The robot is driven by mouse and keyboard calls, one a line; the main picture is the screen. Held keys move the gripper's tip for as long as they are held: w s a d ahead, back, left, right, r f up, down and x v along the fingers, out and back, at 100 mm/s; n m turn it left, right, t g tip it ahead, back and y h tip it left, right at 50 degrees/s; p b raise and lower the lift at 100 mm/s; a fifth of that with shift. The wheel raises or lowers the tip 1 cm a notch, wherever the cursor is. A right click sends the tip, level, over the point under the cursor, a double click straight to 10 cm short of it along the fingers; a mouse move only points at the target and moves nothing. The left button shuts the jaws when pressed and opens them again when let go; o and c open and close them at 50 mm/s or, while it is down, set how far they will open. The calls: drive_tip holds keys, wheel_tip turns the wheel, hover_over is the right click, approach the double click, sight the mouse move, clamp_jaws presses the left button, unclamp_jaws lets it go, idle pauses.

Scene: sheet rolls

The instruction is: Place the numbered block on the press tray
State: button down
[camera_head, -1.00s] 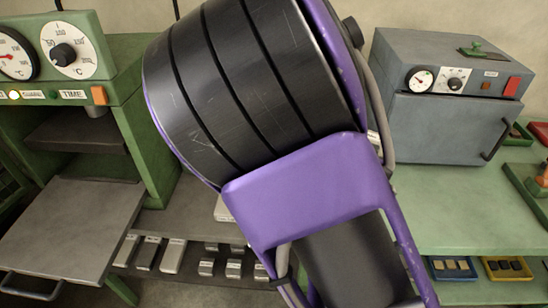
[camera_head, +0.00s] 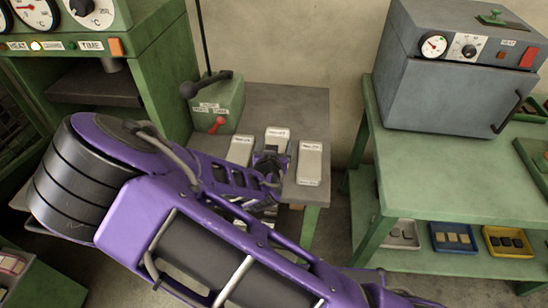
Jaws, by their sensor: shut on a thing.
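Several pale blocks with small labels on top stand on a grey side table (camera_head: 312,105). They include a left block (camera_head: 241,149), a middle block (camera_head: 278,134) and a right block (camera_head: 310,163). My gripper (camera_head: 273,157) is at the near end of the middle block and appears shut on it. My purple arm hides part of the fingers and the table's near part. The labels are too small to read. The green press (camera_head: 150,70) stands at the left. Its pull-out tray is almost fully hidden behind my arm.
A green lever box (camera_head: 218,105) with a red knob stands behind the blocks. At right, a grey oven (camera_head: 452,80) sits on a green bench (camera_head: 430,175). Below are a blue tray (camera_head: 453,238) and a yellow tray (camera_head: 508,242). A floor gap separates the tables.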

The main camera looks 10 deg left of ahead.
drive_tip(key=shift+f, duration=2.5)
drive_tip(key=shift+b, duration=0.3)
drive_tip(key=shift+f, duration=0.15)
drive_tip(key=shift+c, duration=1)
unclamp_jaws()
drive_tip(key=shift+o, duration=1)
